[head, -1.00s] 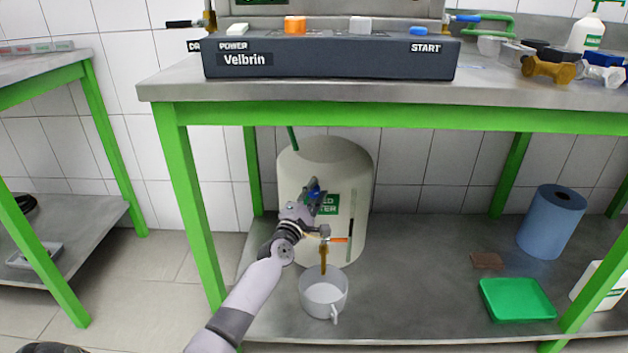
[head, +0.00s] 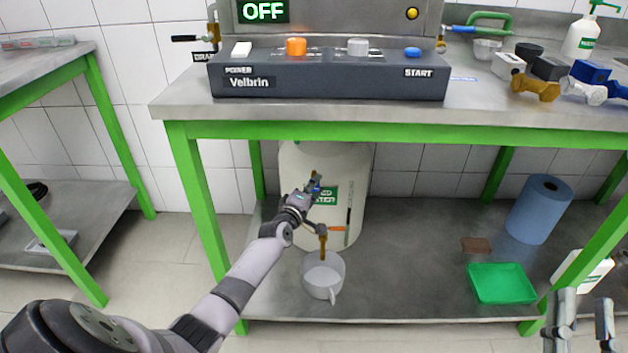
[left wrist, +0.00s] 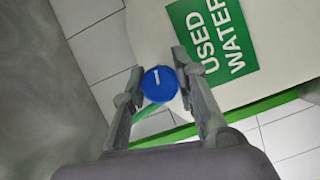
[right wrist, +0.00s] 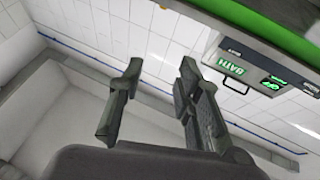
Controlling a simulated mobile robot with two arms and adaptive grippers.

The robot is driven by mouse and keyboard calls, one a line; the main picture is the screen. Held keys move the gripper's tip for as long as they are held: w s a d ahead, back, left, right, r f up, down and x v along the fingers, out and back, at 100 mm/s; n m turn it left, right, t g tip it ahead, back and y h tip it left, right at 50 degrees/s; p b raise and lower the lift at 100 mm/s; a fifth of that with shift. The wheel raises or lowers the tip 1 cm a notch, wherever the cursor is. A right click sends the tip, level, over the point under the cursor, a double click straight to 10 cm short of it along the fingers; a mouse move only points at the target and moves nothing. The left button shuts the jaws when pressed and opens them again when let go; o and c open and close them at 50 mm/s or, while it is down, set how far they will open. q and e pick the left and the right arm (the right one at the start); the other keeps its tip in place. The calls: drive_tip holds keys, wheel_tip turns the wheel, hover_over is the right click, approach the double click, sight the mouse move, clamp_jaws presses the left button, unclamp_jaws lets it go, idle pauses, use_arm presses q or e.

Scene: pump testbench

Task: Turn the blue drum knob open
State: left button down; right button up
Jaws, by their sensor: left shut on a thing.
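The cream drum (head: 293,170) with a green "USED WATER" label stands on the lower shelf under the bench. The round blue knob (left wrist: 159,85) with a short white line sits between the fingers of my left gripper (left wrist: 153,84), which is shut on it. In the head view my left gripper (head: 313,187) is at the drum's front and mostly covers the knob. A brown spout (head: 322,243) points down from the drum over a grey mug (head: 323,279). My right gripper (head: 581,325) is open and empty at the lower right, away from the drum.
The bench's green frame (head: 400,132) spans above my left arm. A green tray (head: 502,284), blue roll (head: 540,209) and brown block (head: 476,245) lie right on the shelf. A control panel (head: 330,78) stands on top, its display reading OFF.

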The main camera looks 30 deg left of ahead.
use_arm(q)
drive_tip(key=shift+d+r+m+p, duration=0.15)
drive_tip(key=shift+m+p, duration=0.25)
drive_tip(key=shift+p, duration=0.25)
drive_tip(key=shift+m+g+p, duration=0.4)
drive_tip(key=shift+m+p, duration=0.1)
drive_tip(key=shift+p, duration=0.5)
use_arm(e)
wheel_tip(320, 180, down, 14)
drive_tip(key=d+f+g+h, duration=0.1)
drive_tip(key=d+g+h, duration=0.15)
drive_tip(key=g, duration=0.65)
use_arm(q)
drive_tip(key=shift+m+p, duration=0.4)
drive_tip(key=shift+p, duration=0.4)
drive_tip(key=shift+f+m+g+y+p, duration=0.2)
drive_tip(key=shift+m+g+y+p, duration=0.1)
drive_tip(key=shift+g+p, duration=0.15)
use_arm(e)
drive_tip(key=s+d+f+g+h, duration=0.1)
drive_tip(key=s+d+f+g, duration=0.1)
drive_tip(key=s+f+g, duration=0.2)
drive_tip(key=s+d+f+m+g+h, duration=0.1)
drive_tip(key=s+f+g, duration=0.3)
drive_tip(key=s, duration=0.5)
drive_tip(key=shift+d+f+g+h, duration=0.3)
drive_tip(key=shift+d+f+h, duration=0.15)
drive_tip(key=shift+d, duration=0.25)
